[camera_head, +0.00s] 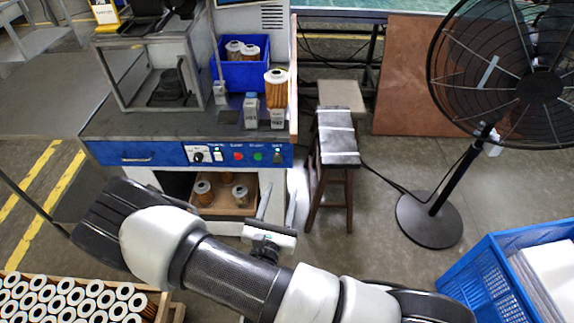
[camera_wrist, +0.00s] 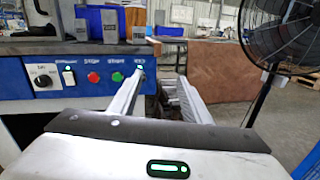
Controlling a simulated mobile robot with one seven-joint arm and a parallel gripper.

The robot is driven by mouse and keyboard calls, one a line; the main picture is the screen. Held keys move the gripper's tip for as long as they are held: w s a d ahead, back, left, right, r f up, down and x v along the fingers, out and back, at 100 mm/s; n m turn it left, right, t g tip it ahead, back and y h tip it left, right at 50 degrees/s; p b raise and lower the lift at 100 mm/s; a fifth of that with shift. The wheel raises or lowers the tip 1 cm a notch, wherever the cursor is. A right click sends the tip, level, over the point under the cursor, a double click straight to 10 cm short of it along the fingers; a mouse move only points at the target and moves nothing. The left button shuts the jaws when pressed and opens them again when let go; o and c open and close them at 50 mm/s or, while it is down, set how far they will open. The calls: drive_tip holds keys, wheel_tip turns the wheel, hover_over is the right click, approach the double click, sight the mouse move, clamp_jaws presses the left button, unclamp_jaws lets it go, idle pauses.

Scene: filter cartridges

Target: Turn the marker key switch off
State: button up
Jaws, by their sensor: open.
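The marker key switch appears to be the small switch (camera_head: 277,157) at the right end of the blue control panel; its label is too small to read. In the wrist view the switch (camera_wrist: 140,68) shows a small green light above it, and my left finger's tip partly covers it. How its key is turned cannot be made out. My gripper (camera_head: 277,197) is open and empty, below and in front of the panel's right end. In the wrist view my gripper (camera_wrist: 161,80) points at the panel's right edge, with the right finger beyond that edge.
Left of the switch on the panel are a green button (camera_head: 257,156), a red button (camera_head: 238,156), a white rocker switch (camera_head: 217,155) and a black knob (camera_head: 198,154). A filter cartridge (camera_head: 276,88) stands above the panel. A stool (camera_head: 338,145) and fan (camera_head: 430,220) stand right.

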sight(277, 163)
wheel_tip(277, 163, down, 5)
drive_tip(key=a+n+y, duration=0.2)
drive_tip(key=n+y, duration=0.1)
drive_tip(key=y, duration=0.1)
drive_tip(key=w, duration=0.5)
drive_tip(key=w+b, duration=0.1)
drive_tip(key=w, duration=0.5)
drive_tip(key=w+b, duration=0.1)
drive_tip(key=w, duration=0.4)
drive_tip(key=shift+w+d, duration=0.2)
drive_tip(key=shift+d, duration=0.2)
drive_tip(key=c, duration=1)
